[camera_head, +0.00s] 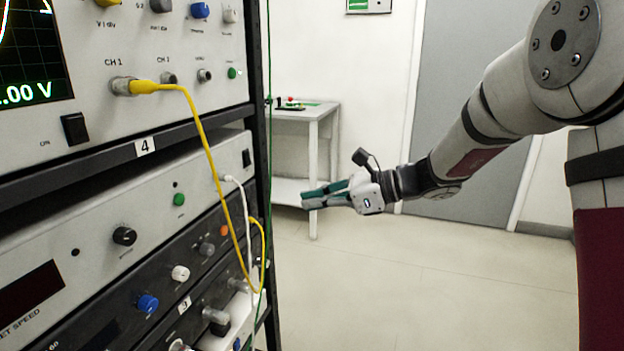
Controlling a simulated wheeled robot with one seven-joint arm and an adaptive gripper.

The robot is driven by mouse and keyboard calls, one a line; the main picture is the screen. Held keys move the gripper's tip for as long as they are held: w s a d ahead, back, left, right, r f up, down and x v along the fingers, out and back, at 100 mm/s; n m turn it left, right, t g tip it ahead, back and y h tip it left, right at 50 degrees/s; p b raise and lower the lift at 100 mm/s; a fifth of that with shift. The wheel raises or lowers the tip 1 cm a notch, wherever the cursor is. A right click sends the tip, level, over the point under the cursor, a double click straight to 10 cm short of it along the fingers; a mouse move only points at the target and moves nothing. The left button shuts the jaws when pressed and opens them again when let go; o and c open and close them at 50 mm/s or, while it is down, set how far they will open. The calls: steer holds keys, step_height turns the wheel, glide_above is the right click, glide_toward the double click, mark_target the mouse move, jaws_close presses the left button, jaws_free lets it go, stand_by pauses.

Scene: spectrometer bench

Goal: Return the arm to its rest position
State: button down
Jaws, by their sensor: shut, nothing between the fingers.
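My arm (470,150) reaches in from the right side of the view, bent at its joints and sloping down to the left. My gripper (304,197) is at its end, in the air in front of the white side table, pointing left. Its fingers, with green and grey parts, are together and hold nothing. The gripper is apart from the instrument rack at the left.
The instrument rack (120,140) fills the left side, with knobs and a yellow cable (205,135) hanging in front. A white side table (308,113) with small items stands behind my gripper. A grey door (455,60) is behind. The floor (420,290) is clear.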

steer(key=s+d+r+n+g+h, duration=0.1)
steer(key=s+d+n+g+h, duration=0.15)
steer(key=s+n, duration=0.65)
steer(key=s+d+r+n+g+h, duration=0.2)
steer(key=s+h, duration=0.1)
steer(key=s, duration=1.3)
steer(key=s+d+f+n+t+h, duration=0.2)
steer(key=s+d+f+n+h, duration=0.2)
steer(key=s+d+n+h, duration=0.8)
steer(key=s+d+r+m+t+y+p, duration=0.1)
steer(key=s+r+y+p, duration=0.1)
steer(key=r+p, duration=0.7)
steer(key=s+r+m+t+y+p, duration=0.1)
steer(key=s+r+m+y+p, duration=0.1)
steer(key=r+p, duration=0.7)
steer(key=shift+s+d+r+t+p, duration=0.35)
steer(key=shift+d+r+p, duration=0.05)
steer(key=shift+r, duration=0.3)
